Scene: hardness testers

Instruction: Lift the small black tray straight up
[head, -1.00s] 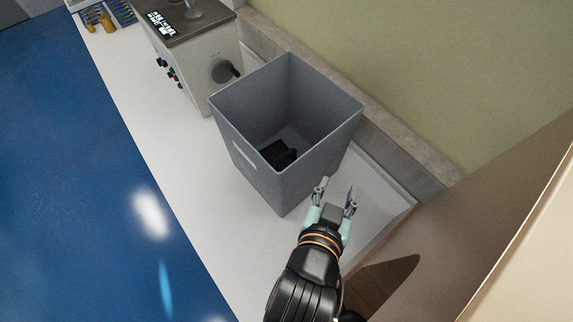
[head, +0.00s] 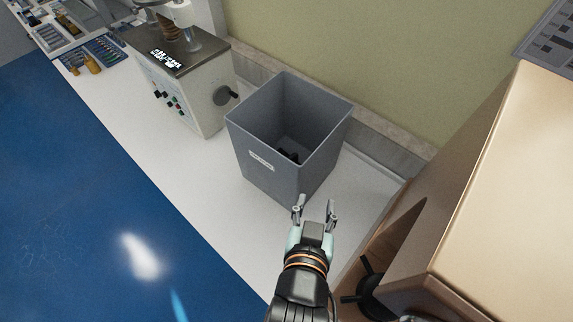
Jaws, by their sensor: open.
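A small black object (head: 290,155), which looks like the black tray, lies at the bottom of a grey open-topped bin (head: 262,178). The bin's near wall hides most of it, so its full shape cannot be told. My gripper (head: 314,207) is open and empty. It is outside the bin, just in front of its near right corner in the picture, apart from the black object. Whether its fingertips touch the bin wall cannot be told.
A hardness tester (head: 178,85) with a side knob stands left of the bin on the white bench (head: 215,200). A large tan machine (head: 480,190) fills the right side. A wall runs behind. Blue floor (head: 70,200) lies to the left.

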